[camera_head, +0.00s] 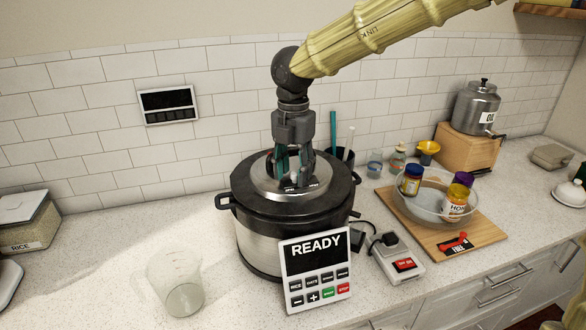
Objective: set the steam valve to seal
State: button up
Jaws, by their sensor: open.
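The pressure cooker (292,215) stands on the counter with its dark lid on. Its front panel (315,272) reads READY above several buttons. My gripper (292,180) points straight down over the raised silver middle of the lid (325,178), with its fingers spread and open. The fingertips are at or just above the lid; I cannot tell whether they touch it. The steam valve is not clearly visible, and its setting cannot be read. A small dark reddish part shows on the lid behind the left finger, partly hidden.
A clear measuring cup (181,285) stands front left. A switch box with a plug (397,260) is right of the cooker. Farther right, a glass bowl with several jars (407,207) sits on a wooden board (485,226). A rice bin (28,225) is at far left.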

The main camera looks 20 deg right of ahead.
aim_at(292, 173)
jog(key=shift+d+r, duration=0.1)
notch_tip(292, 173, up, 12)
dwell(0.5)
jog(key=shift+a, duration=0.2)
